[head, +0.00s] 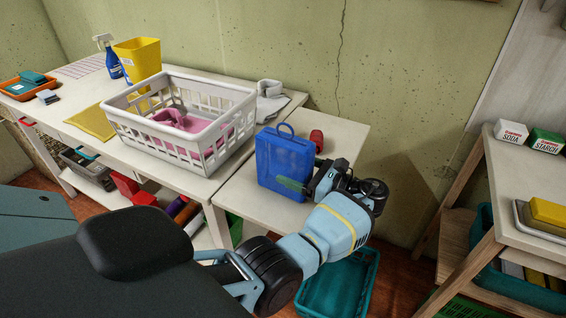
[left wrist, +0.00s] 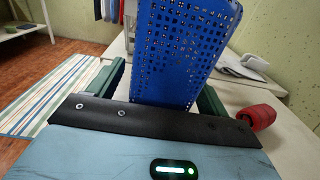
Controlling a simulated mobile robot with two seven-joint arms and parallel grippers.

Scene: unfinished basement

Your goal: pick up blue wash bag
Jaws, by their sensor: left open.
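The blue wash bag (head: 284,160) stands upright on the right-hand end of the white table, with its loop handle on top. In the left wrist view the bag (left wrist: 180,50) shows as a blue perforated wall between my two green fingers. My left gripper (head: 300,185) is open at the bag's right front side, with one finger across its face. In the wrist view the left gripper (left wrist: 165,95) has a finger on either side of the bag; I cannot tell whether they touch it. My right gripper is not in view.
A white laundry basket (head: 135,128) with pink cloth stands left of the bag. A small red object (head: 316,138) lies just behind the bag and beside a finger. A teal crate (head: 372,270) sits on the floor below. A shelf with boxes (head: 510,132) stands at right.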

